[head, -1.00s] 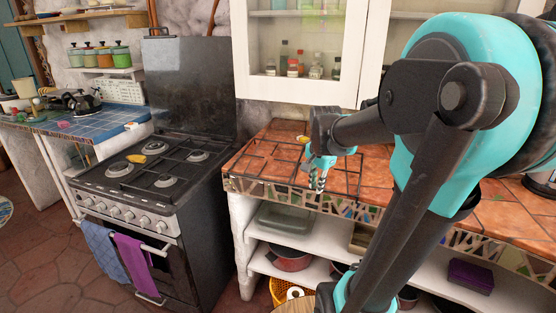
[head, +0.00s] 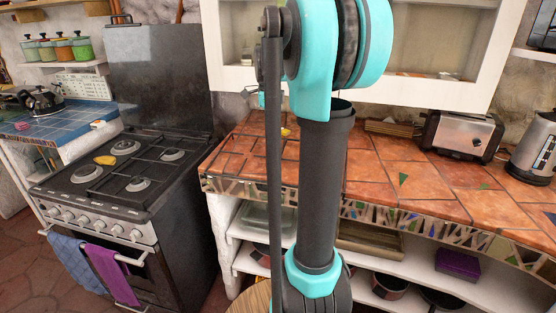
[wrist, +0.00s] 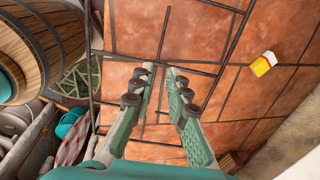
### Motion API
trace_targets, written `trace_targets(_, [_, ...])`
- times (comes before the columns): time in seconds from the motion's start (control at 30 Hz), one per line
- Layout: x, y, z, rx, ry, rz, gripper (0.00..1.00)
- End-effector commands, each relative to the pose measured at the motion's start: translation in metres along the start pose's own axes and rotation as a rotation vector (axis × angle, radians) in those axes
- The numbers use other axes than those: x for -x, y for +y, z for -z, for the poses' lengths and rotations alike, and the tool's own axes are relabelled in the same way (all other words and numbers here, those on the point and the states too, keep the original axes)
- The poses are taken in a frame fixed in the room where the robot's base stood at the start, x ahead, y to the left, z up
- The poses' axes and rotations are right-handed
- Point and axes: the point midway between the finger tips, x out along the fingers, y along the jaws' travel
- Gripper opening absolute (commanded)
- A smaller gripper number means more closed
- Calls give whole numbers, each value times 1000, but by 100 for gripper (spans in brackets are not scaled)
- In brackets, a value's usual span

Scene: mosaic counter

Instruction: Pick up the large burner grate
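The large burner grate (head: 240,150), a frame of thin dark bars, lies on the terracotta-tiled counter beside the stove. My own arm hides its right part in the head view. In the wrist view its bars (wrist: 125,55) cross the tiles beneath my gripper (wrist: 162,68). My gripper points down over the grate with a gap between its fingertips. One bar runs in line with this gap and another crosses behind the tips. I cannot tell whether the fingertips touch the bars.
A small yellow-and-white item (wrist: 263,63) lies on the tiles. A wooden barrel (wrist: 45,40) stands below the counter edge. The stove (head: 120,185) is left of the counter, a toaster (head: 460,135) is at the right, and a white cabinet (head: 235,60) hangs above.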

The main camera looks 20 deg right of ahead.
Motion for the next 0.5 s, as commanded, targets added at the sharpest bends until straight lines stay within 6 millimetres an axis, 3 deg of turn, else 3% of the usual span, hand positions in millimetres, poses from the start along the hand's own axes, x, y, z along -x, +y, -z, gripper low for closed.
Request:
trace_targets(0.2, [-41,0,0,1,0,0,16])
trace_targets(0.5, [-64,0,1,1,0,0,16])
